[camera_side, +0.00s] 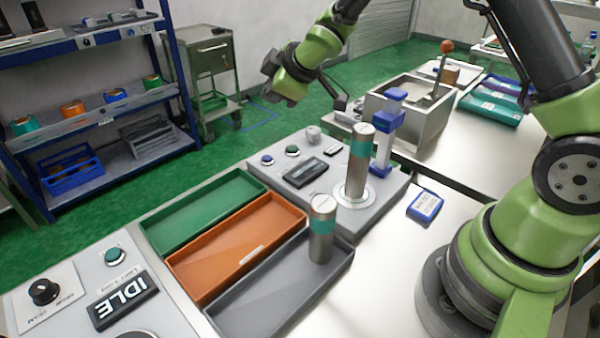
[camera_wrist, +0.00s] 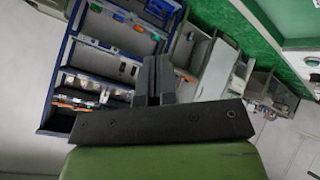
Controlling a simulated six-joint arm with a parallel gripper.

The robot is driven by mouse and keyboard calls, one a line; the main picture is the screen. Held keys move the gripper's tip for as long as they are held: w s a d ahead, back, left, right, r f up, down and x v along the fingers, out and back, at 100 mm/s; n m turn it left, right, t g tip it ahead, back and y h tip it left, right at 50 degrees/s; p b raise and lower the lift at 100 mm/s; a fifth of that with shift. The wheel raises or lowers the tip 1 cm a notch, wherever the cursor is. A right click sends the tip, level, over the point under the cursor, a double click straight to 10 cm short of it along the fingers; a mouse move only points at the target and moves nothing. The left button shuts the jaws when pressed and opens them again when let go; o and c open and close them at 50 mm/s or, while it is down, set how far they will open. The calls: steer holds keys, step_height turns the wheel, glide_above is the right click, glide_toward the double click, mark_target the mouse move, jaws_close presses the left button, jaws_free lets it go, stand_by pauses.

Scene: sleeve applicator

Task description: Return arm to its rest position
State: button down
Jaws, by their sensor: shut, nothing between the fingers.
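My gripper (camera_wrist: 158,82) is shut and empty in the wrist view, its dark fingers side by side. In the side view my green arm is raised above the bench, its wrist well clear of everything on it. A metal cylinder with a teal band (camera_side: 357,165) stands upright on the round seat of the grey applicator station (camera_side: 300,190). A second banded cylinder (camera_side: 322,230) stands in the grey tray (camera_side: 265,310). The fingertips are hard to make out in the side view.
A green tray (camera_side: 200,212) and an orange tray (camera_side: 225,255) look empty. A control panel with an IDLE display (camera_side: 123,300) is at front left. A metal box with a lever (camera_side: 415,115) stands behind the station. Blue shelving (camera_side: 90,50) is at far left.

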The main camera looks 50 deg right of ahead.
steer(key=s+r+m+h, duration=0.1)
steer(key=s+r+m, duration=0.5)
steer(key=s+r, duration=0.55)
steer(key=s+a+r+m+g+y, duration=0.1)
steer(key=s+a+m, duration=0.1)
steer(key=s, duration=0.7)
steer(key=s+a+r+m+y, duration=0.1)
steer(key=s+m, duration=0.3)
steer(key=s, duration=0.5)
steer(key=shift+s+a+m+g+y, duration=0.25)
steer(key=shift+a+m+g+y, duration=0.05)
steer(key=shift+a+g, duration=0.1)
